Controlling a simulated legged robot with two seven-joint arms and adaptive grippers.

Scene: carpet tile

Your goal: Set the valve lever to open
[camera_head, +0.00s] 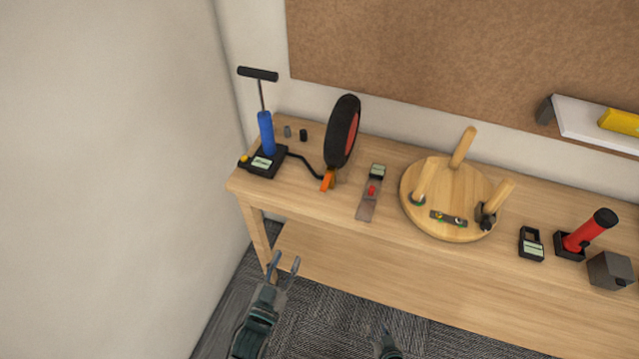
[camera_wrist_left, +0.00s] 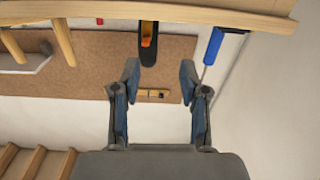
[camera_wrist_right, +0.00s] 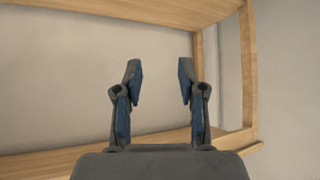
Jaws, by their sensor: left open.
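An orange lever-like part (camera_head: 328,180) sits at the foot of a black wheel with a red hub (camera_head: 344,132), where a black hose from the blue pump (camera_head: 266,133) ends. I take it for the valve lever; its exact setting is too small to tell. The orange part also shows in the left wrist view (camera_wrist_left: 146,35), beyond the fingers. My left gripper (camera_head: 285,266) is open and empty, in front of the table and below its top, apart from the lever. My right gripper (camera_wrist_right: 158,82) is open and empty; in the head view only its tip area shows at the bottom edge.
The wooden table (camera_head: 300,210) has a lower shelf. Right of the wheel lie a metal plate with a red part (camera_head: 368,205), a round wooden stool top with legs (camera_head: 415,210), a red-handled tool (camera_head: 590,228) and a grey block (camera_head: 610,270). A wall is close at left.

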